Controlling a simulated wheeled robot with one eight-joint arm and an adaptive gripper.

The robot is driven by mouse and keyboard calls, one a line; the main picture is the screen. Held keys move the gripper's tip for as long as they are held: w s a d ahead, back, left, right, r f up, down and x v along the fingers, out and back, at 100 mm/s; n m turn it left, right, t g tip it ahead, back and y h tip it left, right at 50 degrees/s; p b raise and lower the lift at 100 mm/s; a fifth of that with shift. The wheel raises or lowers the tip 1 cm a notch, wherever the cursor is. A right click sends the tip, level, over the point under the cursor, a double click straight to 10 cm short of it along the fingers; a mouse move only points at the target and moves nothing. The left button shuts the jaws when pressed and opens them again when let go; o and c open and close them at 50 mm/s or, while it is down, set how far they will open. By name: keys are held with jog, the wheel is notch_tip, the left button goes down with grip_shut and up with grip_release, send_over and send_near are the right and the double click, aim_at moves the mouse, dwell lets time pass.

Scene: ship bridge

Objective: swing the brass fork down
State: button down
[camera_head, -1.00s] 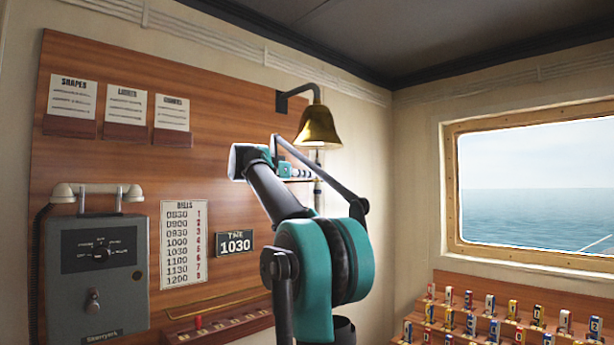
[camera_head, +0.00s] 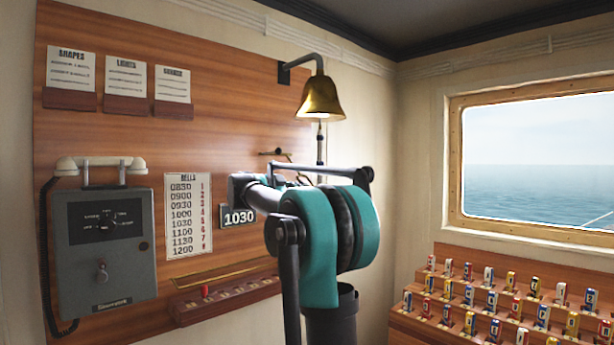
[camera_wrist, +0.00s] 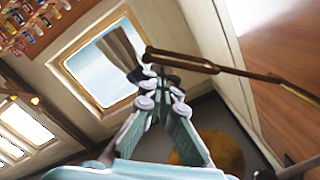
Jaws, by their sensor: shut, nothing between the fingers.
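The brass fork (camera_wrist: 187,60) is a thin dark brass bar that runs across the upper part of the wrist view, from the wooden board on the right to near my fingertips. In the head view what looks like the fork (camera_head: 275,152) sticks out from the board, left of the brass bell's (camera_head: 321,100) lanyard. My gripper (camera_wrist: 163,82) is shut and empty, its tips close to the fork's free end; I cannot tell if they touch. In the head view my arm hides the gripper.
A grey telephone box (camera_head: 105,250), a bells card (camera_head: 188,216) and a time plate (camera_head: 238,217) are on the wooden board. A ledge (camera_head: 225,297) runs below them. A rack of coloured tags (camera_head: 500,305) stands under the window (camera_head: 535,165) at right.

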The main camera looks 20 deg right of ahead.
jog(key=w+a+f, duration=0.3)
jog(key=w+f, duration=0.3)
jog(key=w, duration=0.3)
jog(key=shift+f+m, duration=0.3)
jog(key=shift+f, duration=0.1)
jog(key=shift+a, duration=0.1)
